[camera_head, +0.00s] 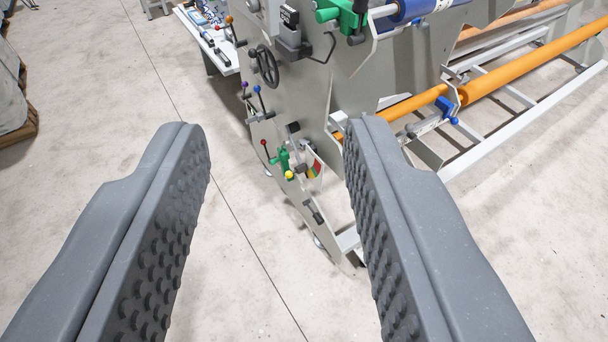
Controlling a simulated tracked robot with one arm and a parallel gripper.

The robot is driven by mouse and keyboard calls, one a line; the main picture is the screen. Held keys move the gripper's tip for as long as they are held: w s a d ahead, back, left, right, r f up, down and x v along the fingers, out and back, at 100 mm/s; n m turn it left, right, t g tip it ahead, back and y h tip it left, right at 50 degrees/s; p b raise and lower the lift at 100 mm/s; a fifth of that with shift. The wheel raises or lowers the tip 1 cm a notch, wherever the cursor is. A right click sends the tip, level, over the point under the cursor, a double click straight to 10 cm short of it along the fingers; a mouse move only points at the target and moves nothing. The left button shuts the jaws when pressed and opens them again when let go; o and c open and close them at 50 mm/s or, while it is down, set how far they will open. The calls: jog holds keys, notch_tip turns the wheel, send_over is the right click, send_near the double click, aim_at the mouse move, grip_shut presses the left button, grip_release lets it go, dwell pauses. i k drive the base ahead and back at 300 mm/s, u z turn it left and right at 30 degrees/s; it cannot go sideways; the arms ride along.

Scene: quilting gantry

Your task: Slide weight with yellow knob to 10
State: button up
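My gripper (277,142) is open and empty, its two grey studded fingers wide apart in the foreground. Between and beyond the fingertips is the grey side plate of the gantry. A small yellow knob (290,175) shows low on that plate, next to a green part (284,158) and a small card with red, yellow and green colours (314,168). The knob is well beyond the fingers and nothing touches it. The weight's body and any scale numbers are too small to tell.
Around the knob are a red-knobbed lever (264,143), a blue-knobbed lever (257,90) and a black handwheel (267,67). Orange rollers (520,67) and white rails extend to the right. A white table (214,40) stands at the back.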

aim_at(303, 167)
jog(key=z, duration=0.05)
jog(key=i, duration=1)
jog(key=u, duration=0.1)
jog(key=k, duration=0.5)
jog(key=u, duration=0.7)
jog(key=i, duration=0.8)
jog(key=u, duration=0.1)
